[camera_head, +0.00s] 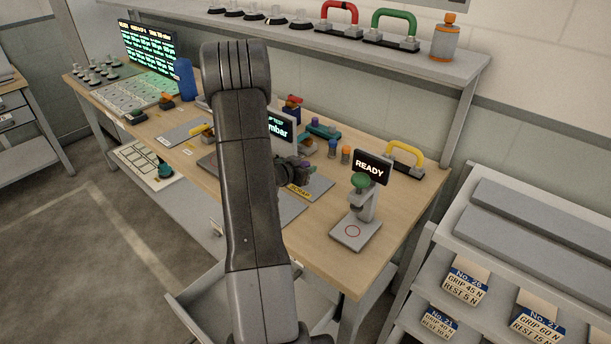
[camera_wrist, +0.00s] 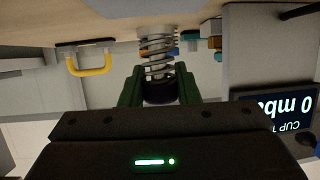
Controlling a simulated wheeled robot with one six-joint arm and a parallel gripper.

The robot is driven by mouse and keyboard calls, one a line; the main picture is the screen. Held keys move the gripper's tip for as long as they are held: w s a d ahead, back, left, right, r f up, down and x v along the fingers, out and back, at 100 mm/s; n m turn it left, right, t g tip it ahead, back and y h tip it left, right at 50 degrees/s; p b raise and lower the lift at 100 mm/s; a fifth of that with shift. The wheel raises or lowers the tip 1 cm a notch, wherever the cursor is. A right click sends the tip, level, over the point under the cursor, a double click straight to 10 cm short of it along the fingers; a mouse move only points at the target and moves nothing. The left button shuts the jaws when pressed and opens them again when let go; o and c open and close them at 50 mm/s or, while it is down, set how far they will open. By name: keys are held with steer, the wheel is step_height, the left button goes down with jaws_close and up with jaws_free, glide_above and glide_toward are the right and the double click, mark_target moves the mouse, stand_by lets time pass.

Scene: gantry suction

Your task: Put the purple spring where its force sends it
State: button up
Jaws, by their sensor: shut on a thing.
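My gripper (camera_wrist: 160,84) is shut on a spring with a dark purple end; its two green fingers grip that dark end. The metal coils of the spring (camera_wrist: 157,52) stick out beyond the fingers in the wrist view. In the head view my gripper (camera_head: 297,172) is over the workbench, partly hidden by my arm, and the spring is too small to make out clearly. A grey press-like tester (camera_head: 356,232) with a green knob stands to the right, its display (camera_head: 373,167) reading READY. Its plate, marked with a red ring, is empty.
Labelled bins on a right-hand rack read No. 20 (camera_head: 466,284), No. 27 (camera_head: 537,318) and No. 21 (camera_head: 440,322), with grip and rest forces. A yellow handle (camera_head: 406,157), small coloured parts and an "mbar" display (camera_head: 282,127) share the bench (camera_head: 325,262). Bare wood surrounds the tester.

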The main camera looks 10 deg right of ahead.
steer(key=shift+f, duration=1.5)
steer(key=shift+f, duration=0.15)
steer(key=o, duration=1)
steer(key=b+v, duration=0.1)
steer(key=v, duration=1.1)
